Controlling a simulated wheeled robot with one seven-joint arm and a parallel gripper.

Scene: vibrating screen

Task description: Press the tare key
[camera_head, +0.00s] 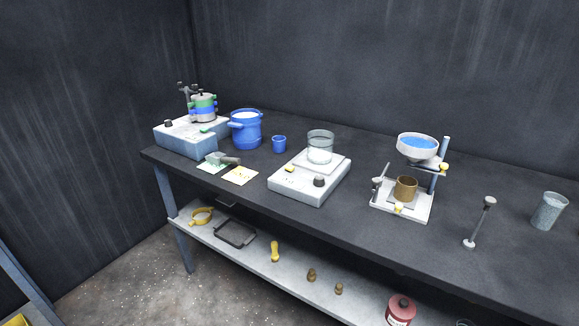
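A pale balance-like device (294,196) stands near the middle of the dark bench. A clear glass vessel (320,148) sits upright on its square plate (333,168). The device's near side carries a small yellow key (290,168) on the left and a dark round knob (319,181) on the right. No lettering is readable, so I cannot tell for certain which one is the tare key. Nothing touches either control. My gripper is not in this view.
Left are a blue pot (246,132), a blue cup (279,144) and a shaker with stacked sieves (203,107). Right are a funnel stand (418,150), a thin upright tool (480,222) and a grey cup (549,211). The bench (330,222) is bare before the device.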

